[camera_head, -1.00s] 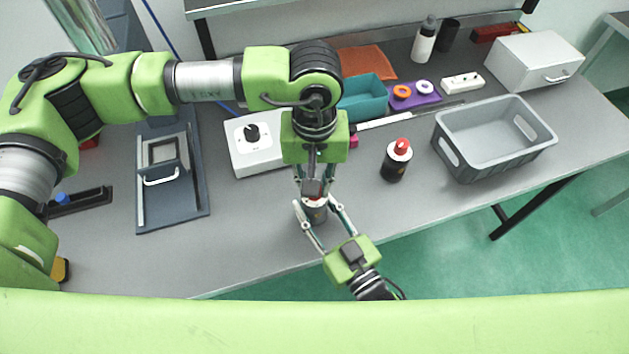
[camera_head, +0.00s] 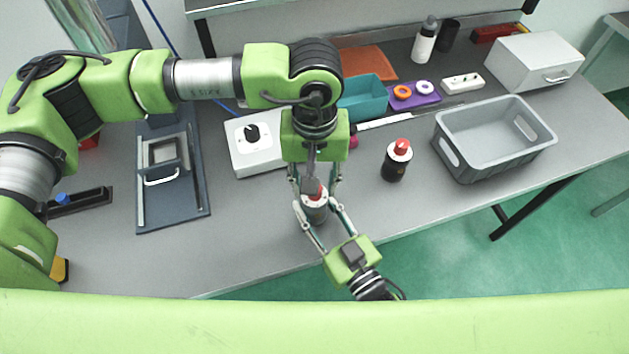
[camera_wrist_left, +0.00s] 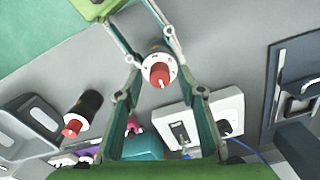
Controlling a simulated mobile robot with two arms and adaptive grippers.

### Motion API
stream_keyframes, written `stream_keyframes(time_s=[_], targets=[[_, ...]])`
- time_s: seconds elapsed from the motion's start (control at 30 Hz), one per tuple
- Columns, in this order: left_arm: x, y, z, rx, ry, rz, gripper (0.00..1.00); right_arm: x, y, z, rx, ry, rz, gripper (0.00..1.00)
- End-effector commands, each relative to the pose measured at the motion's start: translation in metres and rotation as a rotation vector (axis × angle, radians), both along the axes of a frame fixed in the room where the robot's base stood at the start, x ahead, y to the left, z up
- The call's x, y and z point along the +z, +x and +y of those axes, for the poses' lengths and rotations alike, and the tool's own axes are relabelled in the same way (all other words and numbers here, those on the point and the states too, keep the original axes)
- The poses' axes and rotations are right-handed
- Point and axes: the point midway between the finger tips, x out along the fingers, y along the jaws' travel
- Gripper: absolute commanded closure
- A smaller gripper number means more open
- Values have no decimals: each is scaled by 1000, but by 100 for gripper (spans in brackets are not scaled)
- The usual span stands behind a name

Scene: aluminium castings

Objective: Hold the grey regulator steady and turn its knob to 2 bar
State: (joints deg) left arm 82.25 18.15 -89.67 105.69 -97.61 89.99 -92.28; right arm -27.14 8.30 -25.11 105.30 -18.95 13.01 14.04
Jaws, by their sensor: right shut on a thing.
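The grey regulator (camera_head: 315,214) stands on the bench with a red knob (camera_head: 316,196) and a pale dial ring on top. In the left wrist view its red knob (camera_wrist_left: 160,75) shows inside the white ring; the scale is too small to read. My right gripper (camera_head: 317,208) reaches in from the front and is shut on the grey body, one finger on each side. My left gripper (camera_head: 314,187) points down from above, open, its fingers apart on either side of the knob with visible gaps. A black regulator (camera_head: 396,165) with a red knob stands to the right.
A grey crate (camera_head: 496,166) stands further right. A white box with a black knob (camera_head: 252,155) is behind left, beside a dark slide fixture (camera_head: 190,205). A teal bin (camera_head: 365,98) is behind.

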Motion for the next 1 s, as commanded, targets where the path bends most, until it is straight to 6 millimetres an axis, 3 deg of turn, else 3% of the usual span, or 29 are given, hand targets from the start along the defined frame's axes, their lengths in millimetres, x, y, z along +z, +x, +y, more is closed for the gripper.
stream_keyframes(time_s=[0.53, 0.7, 1.0], targets=[[101, 1, 0, 0, -1, -4, 64, -2, 0, 0, 0, -3, 3, 93], [114, 0, 0, 0, 0, -2, 64, -2, 0, 0, 0, -3, 3, 93], [116, 0, 0, 0, 0, -1, 64, -2, 0, 0, 0, -2, 3, 93]])
